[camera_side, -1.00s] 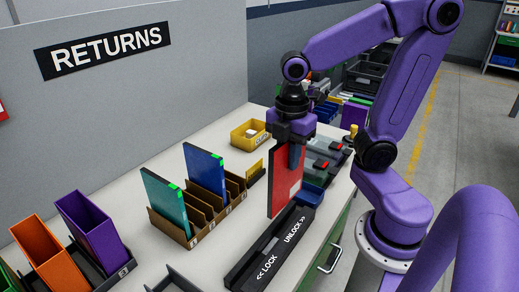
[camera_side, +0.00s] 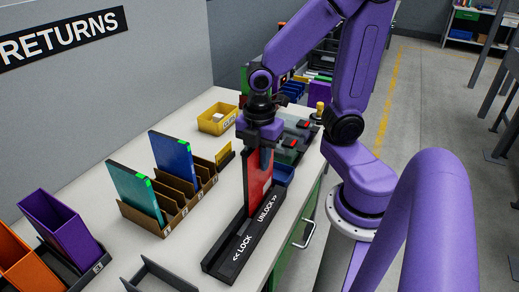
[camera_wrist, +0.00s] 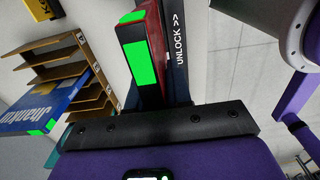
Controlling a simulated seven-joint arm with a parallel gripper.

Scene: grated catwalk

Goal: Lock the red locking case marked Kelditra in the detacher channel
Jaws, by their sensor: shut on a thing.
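My gripper (camera_side: 260,140) is shut on the upper part of the red case (camera_side: 257,180) and holds it upright. The case's lower edge is at the far, UNLOCK end of the black detacher channel (camera_side: 226,254) and appears to be down in its slot; the channel wall hides the very bottom. In the wrist view the red case (camera_wrist: 152,22) shows bright green patches on its edge and lies beside the channel strip (camera_wrist: 179,60) reading UNLOCK. The near, LOCK end of the channel is empty. The name on the case is not readable.
A brown slotted rack (camera_side: 187,214) with a teal case (camera_side: 134,193) and a blue case (camera_side: 175,160) stands left of the channel. A yellow bin (camera_side: 217,119) is behind. Purple and orange holders (camera_side: 55,225) stand at the left. Grey trays crowd the area behind my gripper.

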